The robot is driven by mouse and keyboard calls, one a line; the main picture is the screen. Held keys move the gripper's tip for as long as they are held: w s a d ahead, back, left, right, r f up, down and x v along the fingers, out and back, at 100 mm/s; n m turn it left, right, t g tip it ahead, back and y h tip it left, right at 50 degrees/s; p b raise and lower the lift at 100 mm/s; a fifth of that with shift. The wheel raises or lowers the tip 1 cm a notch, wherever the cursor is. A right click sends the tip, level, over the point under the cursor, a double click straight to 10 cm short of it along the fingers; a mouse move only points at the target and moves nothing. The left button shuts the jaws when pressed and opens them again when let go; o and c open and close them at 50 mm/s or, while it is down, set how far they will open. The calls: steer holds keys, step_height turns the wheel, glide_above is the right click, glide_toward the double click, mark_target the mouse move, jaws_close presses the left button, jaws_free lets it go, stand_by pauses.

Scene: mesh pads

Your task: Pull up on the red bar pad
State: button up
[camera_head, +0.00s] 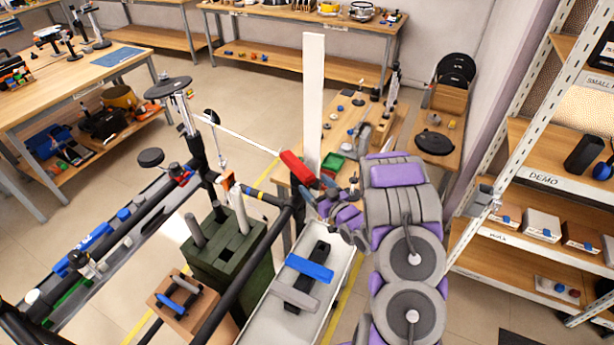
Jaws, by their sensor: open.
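The red bar pad (298,168) sits at the right end of a thin pale bar (240,137) that slopes down from the upper left. It is a short, tilted red block. My gripper (328,188), grey and purple, is just below and right of the pad. It is open, with nothing clearly between its fingers. The fingers are small here, and I cannot tell whether they touch the pad.
A tall white post (313,95) stands right behind the pad. Black frame tubes (245,275) and a dark green box (225,250) lie to the left. A white tray (262,332) holds blue and grey pieces below. Metal shelving (540,170) stands at the right.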

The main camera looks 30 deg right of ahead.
steer(key=s+d, duration=0.1)
steer(key=s, duration=0.8)
steer(key=shift+s+d, duration=0.25)
steer(key=w+d+r+n+g+h, duration=0.1)
steer(key=w+d+r+g+h, duration=0.15)
steer(key=g+h, duration=0.2)
steer(key=s+a+r+m+g+h, duration=0.1)
steer(key=s+r+m+g+h, duration=0.15)
steer(key=s+r+g, duration=0.4)
steer(key=s+a+r+g+y, duration=0.2)
steer(key=s+a+r+g, duration=0.2)
steer(key=s+a, duration=0.7)
steer(key=s+a+r+g+y+b, duration=0.1)
steer(key=s+a+r+g, duration=0.3)
steer(key=s+a, duration=0.8)
steer(key=s+r+y, duration=0.1)
steer(key=s, duration=0.6)
steer(key=shift+a+g, duration=0.2)
steer(key=shift+g, duration=0.1)
